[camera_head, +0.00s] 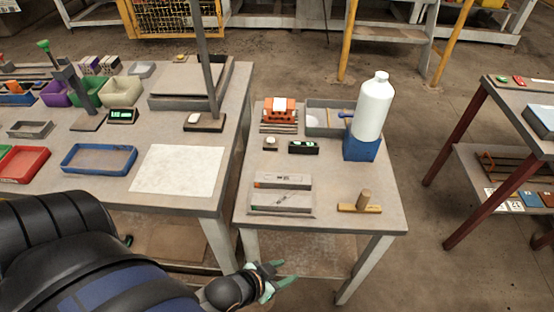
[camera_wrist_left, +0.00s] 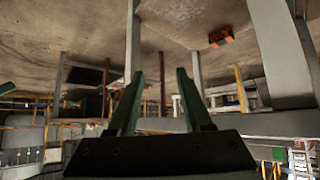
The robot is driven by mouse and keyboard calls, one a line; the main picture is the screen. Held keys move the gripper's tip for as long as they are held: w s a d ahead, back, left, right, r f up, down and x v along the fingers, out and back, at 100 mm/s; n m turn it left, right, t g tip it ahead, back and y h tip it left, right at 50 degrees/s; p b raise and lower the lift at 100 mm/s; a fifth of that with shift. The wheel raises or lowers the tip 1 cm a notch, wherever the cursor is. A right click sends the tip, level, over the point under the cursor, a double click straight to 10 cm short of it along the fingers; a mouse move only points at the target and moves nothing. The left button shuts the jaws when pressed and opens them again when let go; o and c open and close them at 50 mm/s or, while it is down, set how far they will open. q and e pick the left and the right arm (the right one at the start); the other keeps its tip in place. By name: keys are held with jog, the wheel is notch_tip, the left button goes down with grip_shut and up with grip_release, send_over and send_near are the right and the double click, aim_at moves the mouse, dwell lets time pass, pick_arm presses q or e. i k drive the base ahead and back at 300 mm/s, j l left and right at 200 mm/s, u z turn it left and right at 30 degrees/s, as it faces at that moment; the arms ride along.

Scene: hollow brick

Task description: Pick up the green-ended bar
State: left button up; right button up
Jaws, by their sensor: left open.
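A slanted dark bar with a green end (camera_head: 43,45) shows at the far left of the left table in the head view. It leans down toward a small grey base; I cannot tell how it is held there. My left gripper (camera_head: 285,272) is open, low in front of the small middle table and far from that bar. Its two green fingers also show in the left wrist view (camera_wrist_left: 160,73), apart with nothing between them. The bar is not identifiable in the wrist view. My right gripper is not seen.
The left table (camera_head: 105,189) holds trays, coloured bins and a white sheet (camera_head: 178,170). The middle table (camera_head: 335,193) holds a white bottle (camera_head: 374,108) on a blue block, grey bars (camera_head: 282,202) and a wooden piece (camera_head: 360,207). A narrow gap separates the tables.

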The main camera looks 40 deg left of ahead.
aim_at(268, 203)
jog(key=u, duration=1.25)
jog(key=i+l+u, duration=0.15)
jog(key=l, duration=0.15)
jog(key=i+l+u, duration=0.2)
jog(key=k+l, duration=0.1)
